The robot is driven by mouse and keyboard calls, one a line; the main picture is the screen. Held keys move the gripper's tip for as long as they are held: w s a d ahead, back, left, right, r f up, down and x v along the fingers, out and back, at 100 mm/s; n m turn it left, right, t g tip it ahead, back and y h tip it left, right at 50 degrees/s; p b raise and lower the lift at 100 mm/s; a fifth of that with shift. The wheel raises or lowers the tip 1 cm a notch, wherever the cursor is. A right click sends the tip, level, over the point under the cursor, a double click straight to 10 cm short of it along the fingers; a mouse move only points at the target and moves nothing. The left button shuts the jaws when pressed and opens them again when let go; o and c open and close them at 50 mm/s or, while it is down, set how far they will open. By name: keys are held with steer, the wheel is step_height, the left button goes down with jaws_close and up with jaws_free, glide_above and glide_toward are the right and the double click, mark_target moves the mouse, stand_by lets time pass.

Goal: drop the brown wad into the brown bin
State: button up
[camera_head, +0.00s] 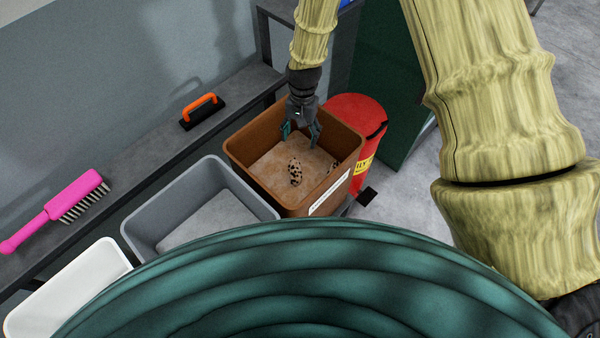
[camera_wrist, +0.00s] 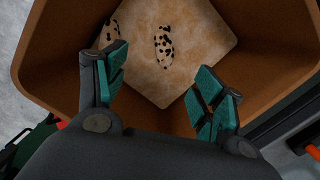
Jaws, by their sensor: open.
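The brown bin (camera_head: 262,186) stands at the middle of the head view, with a white label on its front; its inner wall (camera_wrist: 55,55) fills much of the wrist view. A tan wad with dark brown spots (camera_head: 295,171) lies on the pale bin floor, and it also shows in the wrist view (camera_wrist: 163,47). A second spotted wad (camera_wrist: 111,32) lies beside it, partly hidden by a finger in the wrist view and by the bin wall in the head view. My gripper (camera_head: 300,134) points down over the bin, open, with nothing between its fingers (camera_wrist: 158,65).
A grey bin (camera_head: 143,230) and a white bin (camera_head: 45,300) stand to the left. A pink brush (camera_head: 60,210) and an orange-handled black tool (camera_head: 203,112) lie on the dark ledge behind. A red cylinder (camera_head: 365,120) stands close to the brown bin's right side.

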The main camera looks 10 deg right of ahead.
step_height(320, 180, up, 10)
steer(key=w, duration=0.1)
steer(key=shift+d, duration=0.35)
stand_by(0.4)
